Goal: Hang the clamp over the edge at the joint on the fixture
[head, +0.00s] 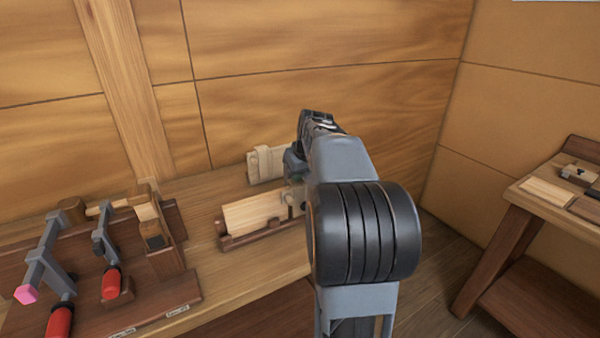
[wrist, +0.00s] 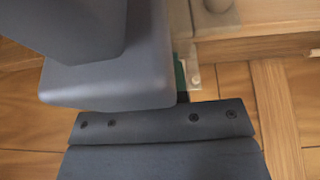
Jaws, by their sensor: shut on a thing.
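My gripper (head: 298,180) is at the far end of my arm, beside the right end of the fixture (head: 235,241), a dark wooden holder with a pale board (head: 255,211) in it. My arm covers most of the gripper and what it holds in the head view. In the wrist view the gripper (wrist: 180,97) is shut, with a large grey body above a dark plate with screws. A small green part (wrist: 180,75) and a pale tab (wrist: 194,74) show beside it. The held clamp cannot be clearly made out, nor can contact with the fixture's edge.
A rack at the left of the bench holds grey clamps with red handles (head: 110,283) and a wooden block (head: 166,263). A pale wooden piece (head: 266,164) stands behind the fixture. A second table (head: 530,184) is at the right, with open floor (head: 440,250) between.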

